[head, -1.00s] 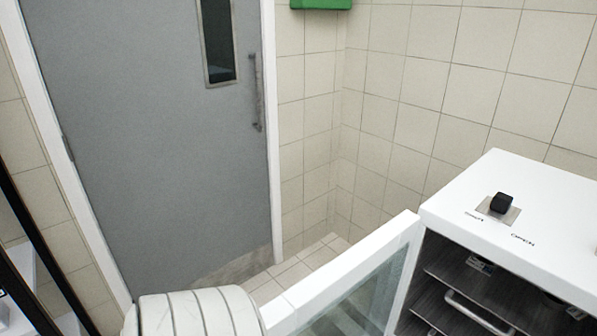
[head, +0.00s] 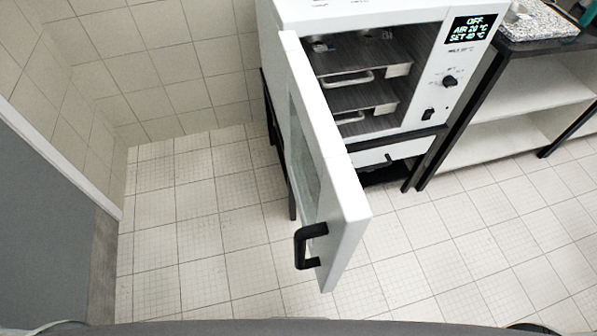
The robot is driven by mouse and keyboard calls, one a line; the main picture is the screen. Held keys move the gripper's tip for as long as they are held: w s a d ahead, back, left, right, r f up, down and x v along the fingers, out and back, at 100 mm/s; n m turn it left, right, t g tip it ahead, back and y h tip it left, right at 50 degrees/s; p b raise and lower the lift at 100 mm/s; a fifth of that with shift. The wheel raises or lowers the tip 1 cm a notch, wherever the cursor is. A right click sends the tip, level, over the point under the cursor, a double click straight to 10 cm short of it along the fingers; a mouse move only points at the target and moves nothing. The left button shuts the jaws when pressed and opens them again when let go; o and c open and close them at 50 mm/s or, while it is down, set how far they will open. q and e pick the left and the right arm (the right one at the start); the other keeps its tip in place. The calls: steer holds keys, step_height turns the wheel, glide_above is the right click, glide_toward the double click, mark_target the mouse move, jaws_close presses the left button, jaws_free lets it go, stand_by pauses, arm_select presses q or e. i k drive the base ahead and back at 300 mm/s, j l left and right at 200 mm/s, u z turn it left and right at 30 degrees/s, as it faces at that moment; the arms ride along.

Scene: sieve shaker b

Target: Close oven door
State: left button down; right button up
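The white oven (head: 300,14) stands at the upper middle of the head view, with its front opening showing. Its door (head: 345,198) is wide open, swung out toward me from the left side of the opening. The door has a glass pane and a black handle (head: 303,246) near its free end. Inside the oven are metal shelves (head: 365,62) with light handles. Neither of my grippers is in view.
A display and knob panel (head: 468,30) is on the oven's right front. A black-framed shelf unit (head: 505,85) stands right of the oven, with a speckled tray (head: 535,22) on top. Tiled floor (head: 190,235) is free around the door. A grey door (head: 45,210) is at left.

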mark_target(332, 229)
steer(key=k+l+u, duration=0.5)
steer(key=k, duration=0.25)
